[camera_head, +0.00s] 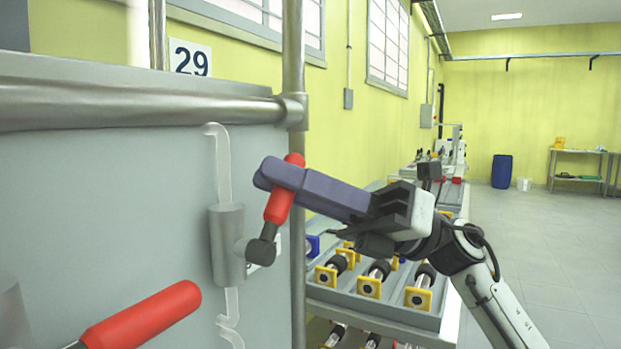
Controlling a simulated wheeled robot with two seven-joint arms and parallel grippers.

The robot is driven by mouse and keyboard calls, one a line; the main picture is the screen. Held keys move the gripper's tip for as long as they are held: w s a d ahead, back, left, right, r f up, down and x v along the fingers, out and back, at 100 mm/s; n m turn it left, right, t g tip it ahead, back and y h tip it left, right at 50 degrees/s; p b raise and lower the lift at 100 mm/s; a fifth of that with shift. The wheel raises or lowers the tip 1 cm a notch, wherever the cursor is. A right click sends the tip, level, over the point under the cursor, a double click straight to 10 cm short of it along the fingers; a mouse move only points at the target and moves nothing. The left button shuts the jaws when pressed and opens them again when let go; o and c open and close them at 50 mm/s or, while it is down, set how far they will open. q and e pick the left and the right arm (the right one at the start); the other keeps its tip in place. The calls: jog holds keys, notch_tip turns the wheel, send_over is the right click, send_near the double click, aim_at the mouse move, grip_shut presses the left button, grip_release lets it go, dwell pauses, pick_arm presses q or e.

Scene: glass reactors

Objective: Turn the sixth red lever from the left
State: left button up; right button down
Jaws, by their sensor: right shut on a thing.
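A red lever (279,205) stands tilted near the right edge of the grey panel (110,190), joined by a dark elbow to a grey valve body (228,245) on a pale vertical tube. My right gripper (284,178) reaches in from the right and is shut on this lever, across its upper part. The fingers hide part of the red handle. A second red lever (145,318) lies lower left, pointing up and to the right, apart from the gripper. My left gripper is not in view.
A metal rail (140,110) and an upright post (296,90) frame the panel. Behind my right arm stands a rack (400,312) with yellow-and-black fittings. A blue barrel (502,171) and shelf stand far back. The floor at right is clear.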

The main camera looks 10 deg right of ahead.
jog(key=m, duration=0.1)
jog(key=f+m+t+y, duration=0.1)
jog(key=shift+w+d+f+m+t, duration=0.15)
jog(key=shift+w+d+m+t, duration=0.15)
jog(key=shift+w, duration=0.1)
jog(key=f+m+t, duration=0.1)
jog(key=m+t, duration=0.4)
jog(key=w+d+f+m+t+h, duration=0.1)
jog(key=f+m+t, duration=0.1)
jog(key=m+t, duration=0.2)
jog(key=f+m+t+h, duration=0.1)
jog(key=f+m+t, duration=0.1)
jog(key=m+t, duration=0.3)
jog(key=shift+w+d+m+t+p, duration=0.1)
jog(key=shift+w+m+t+p, duration=0.1)
jog(key=shift+m, duration=0.45)
jog(key=shift+w+d+m+t+p, duration=0.1)
jog(key=shift+m+p, duration=0.05)
jog(key=shift+m, duration=0.5)
jog(key=shift+f+m, duration=0.1)
jog(key=shift+m, duration=0.2)
jog(key=c, duration=1.6)
grip_release()
